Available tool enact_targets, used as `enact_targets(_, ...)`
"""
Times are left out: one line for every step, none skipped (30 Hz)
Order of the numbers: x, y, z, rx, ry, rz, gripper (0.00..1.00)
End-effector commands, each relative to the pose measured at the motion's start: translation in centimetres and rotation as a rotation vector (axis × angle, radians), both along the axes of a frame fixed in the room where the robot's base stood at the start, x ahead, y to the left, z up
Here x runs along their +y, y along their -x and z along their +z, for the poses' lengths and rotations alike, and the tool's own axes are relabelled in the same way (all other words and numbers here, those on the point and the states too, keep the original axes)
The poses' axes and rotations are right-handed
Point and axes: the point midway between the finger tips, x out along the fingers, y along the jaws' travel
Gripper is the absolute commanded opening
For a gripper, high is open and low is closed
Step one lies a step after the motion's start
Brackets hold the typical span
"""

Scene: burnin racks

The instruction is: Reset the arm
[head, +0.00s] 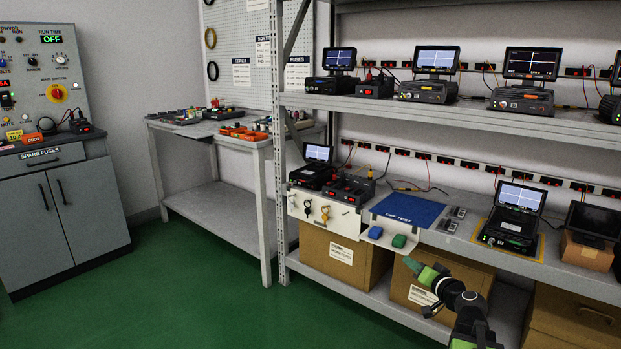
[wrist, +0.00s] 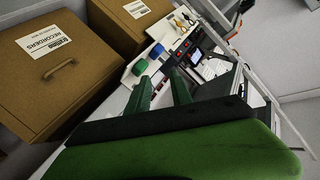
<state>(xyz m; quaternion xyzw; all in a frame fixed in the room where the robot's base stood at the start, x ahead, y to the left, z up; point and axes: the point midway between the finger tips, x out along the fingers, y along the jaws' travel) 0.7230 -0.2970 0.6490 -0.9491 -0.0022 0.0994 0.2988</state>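My arm reaches in from the lower right of the head view. My gripper (head: 411,264) points toward the shelf rack, in front of the cardboard boxes and just below the lower shelf's front edge. In the wrist view my gripper (wrist: 161,80) shows two green fingers standing apart with nothing held between them. The blue block (head: 375,232) and green block (head: 399,241) sit on a white ledge at the shelf front, beyond the fingertips.
A blue mat (head: 408,210) lies on the lower shelf, with a panel of hanging keys (head: 325,212) to its left. Cardboard boxes (head: 343,258) fill the bottom shelf. A workbench (head: 215,129) and grey cabinet (head: 62,215) stand left. Green floor (head: 180,290) is clear.

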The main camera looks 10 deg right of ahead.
Motion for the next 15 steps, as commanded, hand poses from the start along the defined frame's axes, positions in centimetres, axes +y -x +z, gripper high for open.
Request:
enact_targets(4.7, -1.4, -0.3, 0.034, 0.020, 0.083, 0.26)
enact_targets(7.2, -1.9, -0.8, 0.058, 0.035, 0.131, 0.26)
enact_targets(10.7, -2.5, -1.5, 0.092, 0.056, 0.193, 0.26)
enact_targets(13.2, -2.8, -2.0, 0.119, 0.072, 0.241, 0.26)
enact_targets(15.8, -2.9, -2.6, 0.148, 0.089, 0.289, 0.26)
enact_targets(19.2, -2.9, -3.4, 0.188, 0.112, 0.353, 0.26)
enact_targets(21.6, -2.7, -4.1, 0.221, 0.131, 0.399, 0.26)
enact_targets(23.8, -2.5, -4.8, 0.255, 0.150, 0.443, 0.26)
enact_targets(26.6, -1.9, -5.7, 0.300, 0.175, 0.497, 0.26)
enact_targets(28.5, -1.4, -6.4, 0.336, 0.197, 0.536, 0.26)
enact_targets(30.2, -0.8, -7.1, 0.372, 0.216, 0.571, 0.26)
enact_targets(32.3, 0.1, -8.1, 0.423, 0.244, 0.615, 0.26)
enact_targets(33.7, 0.8, -8.8, 0.464, 0.268, 0.646, 0.26)
enact_targets(35.0, 1.6, -9.6, 0.508, 0.292, 0.674, 0.26)
enact_targets(36.4, 2.8, -10.6, 0.570, 0.324, 0.706, 0.26)
